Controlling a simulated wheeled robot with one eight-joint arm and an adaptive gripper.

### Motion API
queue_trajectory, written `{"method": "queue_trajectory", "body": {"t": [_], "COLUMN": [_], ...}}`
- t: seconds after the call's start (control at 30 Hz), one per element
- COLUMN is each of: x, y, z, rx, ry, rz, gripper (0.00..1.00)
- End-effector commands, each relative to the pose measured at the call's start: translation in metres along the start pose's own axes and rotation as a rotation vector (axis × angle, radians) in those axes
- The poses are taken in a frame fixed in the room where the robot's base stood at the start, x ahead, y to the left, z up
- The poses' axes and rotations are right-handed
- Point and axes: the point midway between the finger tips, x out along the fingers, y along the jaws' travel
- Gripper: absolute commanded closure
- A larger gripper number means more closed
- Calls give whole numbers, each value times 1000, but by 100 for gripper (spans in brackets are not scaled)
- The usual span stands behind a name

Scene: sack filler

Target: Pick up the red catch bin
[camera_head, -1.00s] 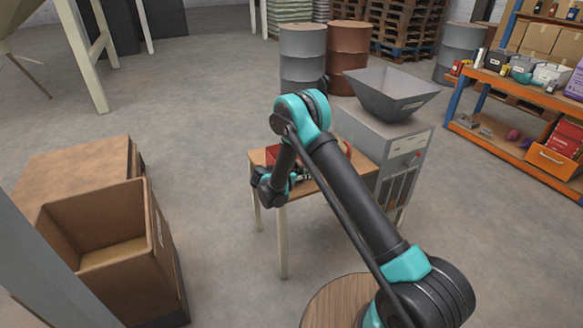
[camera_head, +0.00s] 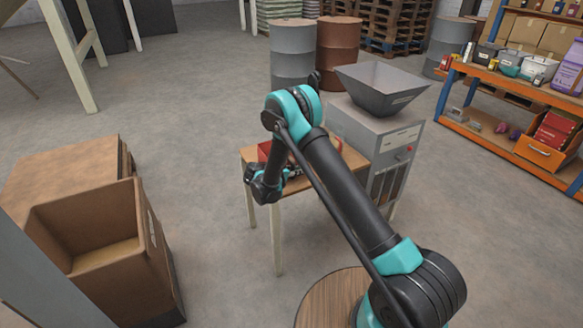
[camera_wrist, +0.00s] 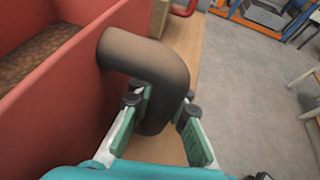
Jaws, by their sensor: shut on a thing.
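The red catch bin (camera_head: 265,150) shows in the head view on a small wooden table (camera_head: 290,205), mostly hidden behind my arm. In the wrist view the red bin (camera_wrist: 60,95) fills the left side, with brown material inside it. A dark curved handle (camera_wrist: 150,62) sticks out from its side wall. My gripper (camera_wrist: 160,115) is shut on this handle, with one teal-padded finger on each side. In the head view my gripper (camera_head: 268,180) is at the table's left end, beside the bin. I cannot tell whether the bin touches the table.
A grey machine with a hopper (camera_head: 385,90) stands right behind the table. A round wooden top (camera_head: 325,297) is near the front. Shelves (camera_head: 500,140) stand at the right. The floor between boxes and table is clear.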

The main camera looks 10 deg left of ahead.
Motion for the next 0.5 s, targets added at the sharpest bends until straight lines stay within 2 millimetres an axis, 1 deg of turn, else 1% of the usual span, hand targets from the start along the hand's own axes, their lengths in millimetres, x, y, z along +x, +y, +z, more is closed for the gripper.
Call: {"method": "queue_trajectory", "body": {"t": [0.17,0.27,0.37,0.47,0.5], "x": [-3,-7,-14,-24,-28], "y": [0,0,0,-1,0], "z": [7,17,33,57,67], "rx": [0,0,0,0,0], "ry": [-1,-1,-1,-1,-1], "rz": [0,0,0,0,0], "gripper": [100,100,100,100,100]}}
